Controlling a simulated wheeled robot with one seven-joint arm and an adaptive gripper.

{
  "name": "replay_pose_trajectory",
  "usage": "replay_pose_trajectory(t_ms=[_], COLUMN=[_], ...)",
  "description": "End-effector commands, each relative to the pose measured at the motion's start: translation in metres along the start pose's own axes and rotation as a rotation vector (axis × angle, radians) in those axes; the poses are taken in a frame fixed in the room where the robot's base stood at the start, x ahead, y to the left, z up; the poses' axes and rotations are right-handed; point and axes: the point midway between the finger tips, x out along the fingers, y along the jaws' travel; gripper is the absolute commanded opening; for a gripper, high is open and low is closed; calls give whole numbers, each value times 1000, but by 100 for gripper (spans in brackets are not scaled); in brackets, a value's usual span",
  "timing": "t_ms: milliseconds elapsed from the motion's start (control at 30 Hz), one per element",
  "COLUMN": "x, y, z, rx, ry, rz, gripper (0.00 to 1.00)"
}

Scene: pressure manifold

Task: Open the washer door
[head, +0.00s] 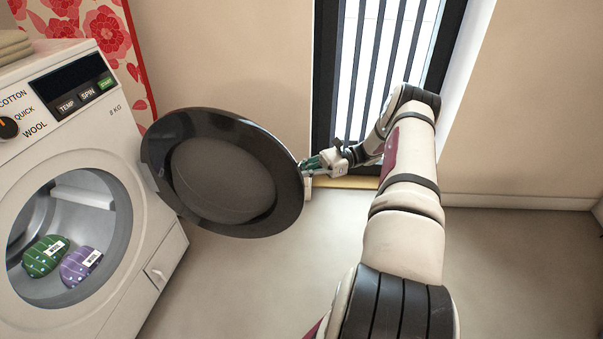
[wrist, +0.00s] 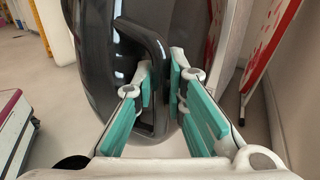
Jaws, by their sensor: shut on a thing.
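The washer (head: 70,140) stands at the left in the head view, with its round opening uncovered. Its dark round door (head: 222,172) is swung wide open to the right of the opening. My gripper (head: 312,165) is at the door's right rim. In the wrist view, my gripper (wrist: 163,85) has its teal-padded fingers on both sides of the dark door handle (wrist: 143,45), shut on it. The head view shows the fingertips only small, and the handle is mostly hidden there.
A green bundle (head: 45,256) and a purple bundle (head: 80,265) lie in the drum. Folded cloths (head: 14,44) rest on top of the washer. A barred window (head: 385,60) is behind my arm. The floor (head: 520,260) at the right is clear.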

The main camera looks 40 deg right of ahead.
Motion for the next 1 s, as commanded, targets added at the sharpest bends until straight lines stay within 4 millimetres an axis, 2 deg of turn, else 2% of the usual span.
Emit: replay_pose_trajectory(t_ms=[33,300,333,367,1000], x=[6,7,7,7,2], y=[-2,-2,-2,-2,-1], z=[0,1,1,1,0], rx=[2,1,1,1,-1], ry=[-8,-9,-9,-9,-3], rz=[6,5,5,5,2], gripper=[0,0,19,26,26])
